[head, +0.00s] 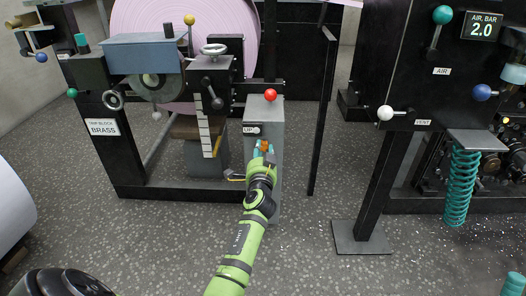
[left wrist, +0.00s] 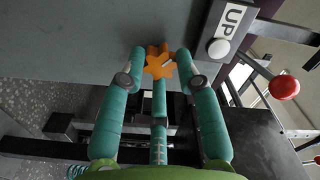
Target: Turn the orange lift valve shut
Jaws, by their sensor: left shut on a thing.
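The orange lift valve (left wrist: 159,61) is a star-shaped knob on the face of a grey box, seen at the top middle of the left wrist view. In the head view the valve (head: 264,145) shows as a small orange patch on the front of the grey box (head: 277,123). My left gripper (left wrist: 160,66) is shut on the valve, its teal fingers around the knob's edge. In the head view the left gripper (head: 263,153) is at the box front and partly covers the valve. My right gripper is in neither view.
An UP label (head: 249,130) with a white button is beside the valve, and a red ball knob (head: 270,95) tops the box. A machine with a large pink roll (head: 215,20) stands at left. A black post (head: 322,120) stands right of the box; speckled floor (head: 150,245) is open in front.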

